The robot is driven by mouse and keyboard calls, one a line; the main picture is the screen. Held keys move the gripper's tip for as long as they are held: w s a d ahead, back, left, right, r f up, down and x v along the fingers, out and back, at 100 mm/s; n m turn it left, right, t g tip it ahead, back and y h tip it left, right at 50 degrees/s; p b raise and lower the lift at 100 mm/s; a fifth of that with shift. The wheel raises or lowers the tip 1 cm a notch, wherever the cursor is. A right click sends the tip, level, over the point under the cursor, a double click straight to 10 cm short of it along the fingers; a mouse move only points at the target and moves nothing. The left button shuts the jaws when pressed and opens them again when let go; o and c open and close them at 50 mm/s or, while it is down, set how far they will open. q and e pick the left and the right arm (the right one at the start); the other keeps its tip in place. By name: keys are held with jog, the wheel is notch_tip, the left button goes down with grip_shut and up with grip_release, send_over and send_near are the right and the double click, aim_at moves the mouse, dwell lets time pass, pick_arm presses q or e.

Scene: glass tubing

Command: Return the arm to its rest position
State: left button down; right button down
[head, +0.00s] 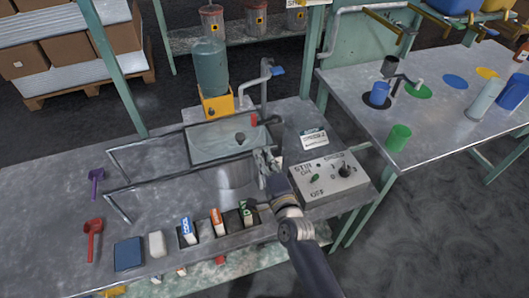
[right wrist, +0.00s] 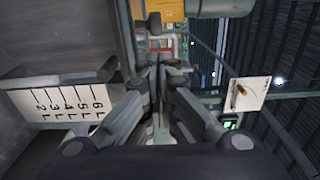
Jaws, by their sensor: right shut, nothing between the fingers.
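My right arm comes in from the bottom right in the head view. My left gripper is not in view.
A control box (head: 345,183) marked STIR, ON and OFF stands right of my arm. Several small boxes stand along the front edge, including an orange one (head: 216,220). A green bottle (head: 210,68) stands behind. The bench's left part (head: 60,190) has free room.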

jog(key=s+d+f+n+g+h, duration=0.1)
jog(key=s+d+f+n+g, duration=0.4)
jog(key=s, duration=0.3)
jog(key=s+d+f+n+g+h, duration=0.1)
jog(key=s+d+f+n+g, duration=0.2)
jog(key=s+d+n, duration=0.4)
jog(key=s+d+r+n+g+h, duration=0.1)
jog(key=s+d+n+g+h, duration=0.15)
jog(key=s+d, duration=0.4)
jog(key=s+d+n+g+h, duration=0.1)
jog(key=s+d+g, duration=0.25)
jog(key=s, duration=0.65)
notch_tip(320, 180, down, 28)
jog(key=s, duration=0.2)
jog(key=s+d+f+g, duration=0.2)
jog(key=s+d+f, duration=0.1)
jog(key=s+f, duration=1.1)
jog(key=shift+s+d+f+n+h, duration=0.2)
jog(key=shift+s+n+h, duration=0.2)
jog(key=shift+s, duration=0.75)
